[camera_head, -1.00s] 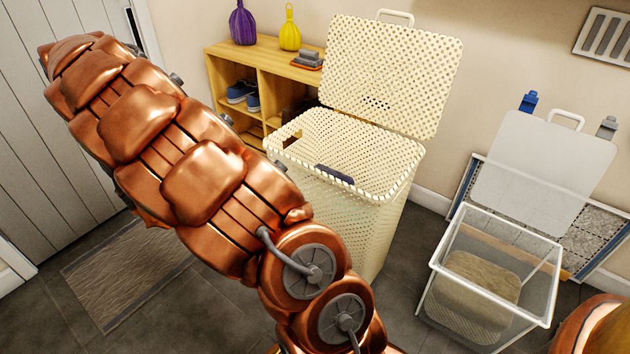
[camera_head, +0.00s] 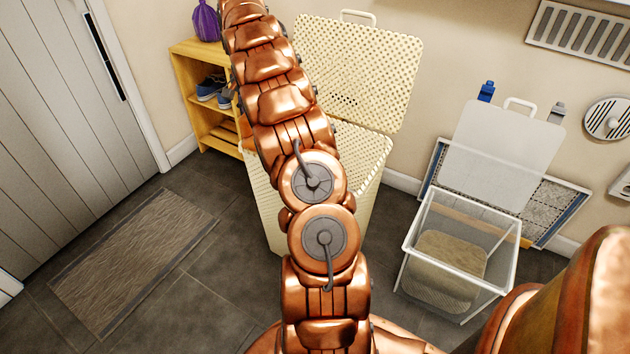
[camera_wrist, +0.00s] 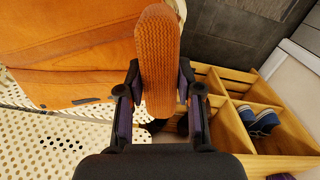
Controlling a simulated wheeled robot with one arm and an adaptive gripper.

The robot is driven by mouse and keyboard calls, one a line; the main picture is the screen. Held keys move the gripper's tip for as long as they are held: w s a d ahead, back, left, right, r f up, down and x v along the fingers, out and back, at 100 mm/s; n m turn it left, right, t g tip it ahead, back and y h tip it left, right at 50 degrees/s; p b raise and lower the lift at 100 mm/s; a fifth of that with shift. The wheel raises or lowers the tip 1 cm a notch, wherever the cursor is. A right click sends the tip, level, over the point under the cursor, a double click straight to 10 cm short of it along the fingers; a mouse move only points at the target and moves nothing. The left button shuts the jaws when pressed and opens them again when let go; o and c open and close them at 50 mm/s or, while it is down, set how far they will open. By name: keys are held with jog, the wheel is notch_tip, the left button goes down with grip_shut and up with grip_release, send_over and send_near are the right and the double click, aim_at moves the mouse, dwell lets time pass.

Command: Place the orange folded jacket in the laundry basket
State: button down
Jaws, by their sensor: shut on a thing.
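The orange folded jacket (camera_wrist: 65,60) fills the upper left of the wrist view, with a ribbed orange part (camera_wrist: 158,62) between my fingers. My gripper (camera_wrist: 160,88) is shut on this part. The cream perforated laundry basket (camera_head: 376,160) stands in the middle of the head view with its lid (camera_head: 370,65) raised. Its perforated surface also shows below the jacket in the wrist view (camera_wrist: 35,140). My arm covers much of the basket's opening in the head view, where the jacket and gripper are hidden. I cannot tell whether the jacket touches the basket.
A clear white-framed bin (camera_head: 462,240) with a raised lid stands at the right. A grey mat (camera_head: 130,260) lies on open floor at the left.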

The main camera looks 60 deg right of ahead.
jog(key=shift+m, duration=0.8)
jog(key=d, duration=0.1)
jog(key=s+d+f, duration=0.1)
jog(key=d, duration=0.1)
jog(key=s+d+f, duration=0.1)
jog(key=shift+s+d, duration=0.2)
jog(key=shift+s, duration=0.05)
jog(key=shift+m, duration=0.7)
jog(key=d+f+b, duration=0.1)
jog(key=f, duration=0.4)
jog(key=s+f+b, duration=0.1)
jog(key=f+b, duration=0.1)
jog(key=f, duration=0.4)
jog(key=s+d+f+b, duration=0.1)
jog(key=f+b, duration=0.1)
jog(key=f, duration=0.4)
jog(key=shift+s+d+f, duration=0.1)
jog(key=shift+d, duration=0.25)
jog(key=c, duration=0.8)
grip_release()
jog(key=shift+o, duration=0.2)
notch_tip(320, 180, up, 12)
jog(key=shift+r+p, duration=0.1)
jog(key=shift+p, duration=1.1)
